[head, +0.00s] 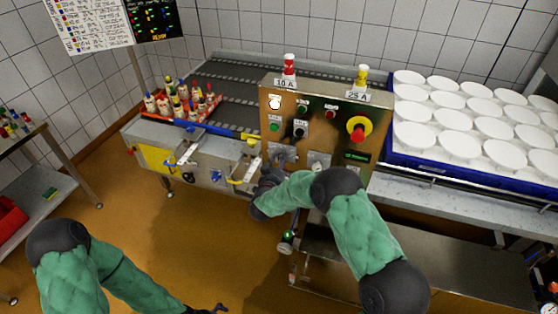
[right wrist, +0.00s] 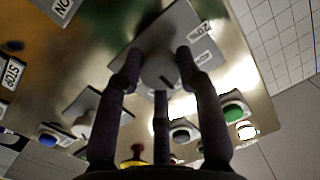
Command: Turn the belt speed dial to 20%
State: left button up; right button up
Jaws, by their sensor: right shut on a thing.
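The gripped dial (right wrist: 158,70) is a grey round knob on a square grey plate (right wrist: 185,22). A short dark mark shows on its face. A small label that seems to read 20 lies by the plate's edge; other scale marks are hidden or unreadable. My right gripper (right wrist: 158,62) is shut on the dial, with dark fingers on both sides of it. In the head view my right gripper (head: 268,180) is at the lower left of the steel control panel (head: 340,120), by the left dial plate (head: 283,152). My left gripper (head: 212,310) barely shows at the bottom edge.
A second dial (head: 318,159) sits right of the first. Above are a green button (head: 274,127), a black button (head: 299,131) and a red emergency stop (head: 357,129). Left is a bottle crate (head: 190,115); right is a blue tray (head: 450,172) of white moulds.

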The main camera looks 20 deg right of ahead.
jog(key=n+p, duration=0.2)
jog(key=n, duration=0.2)
jog(key=shift+a+g, duration=0.1)
jog(key=shift+g, duration=0.2)
jog(key=n+h+p, duration=0.1)
jog(key=n+p, duration=0.1)
jog(key=n, duration=0.2)
jog(key=shift+g, duration=0.3)
jog(key=n+p, duration=0.1)
jog(key=n, duration=0.3)
jog(key=shift+a+h, duration=0.1)
jog(key=shift+h, duration=0.3)
jog(key=shift+f+n+g+h+p, duration=0.15)
jog(key=shift+n+p, duration=0.25)
jog(key=shift+n, duration=0.6)
jog(key=shift+r+n+g+h+p, duration=0.15)
jog(key=shift+n+p, duration=0.2)
jog(key=shift+n, duration=0.65)
jog(key=shift+f, duration=0.1)
jog(key=o, duration=1.1)
jog(key=shift+w, duration=0.1)
jog(key=shift+o, duration=0.2)
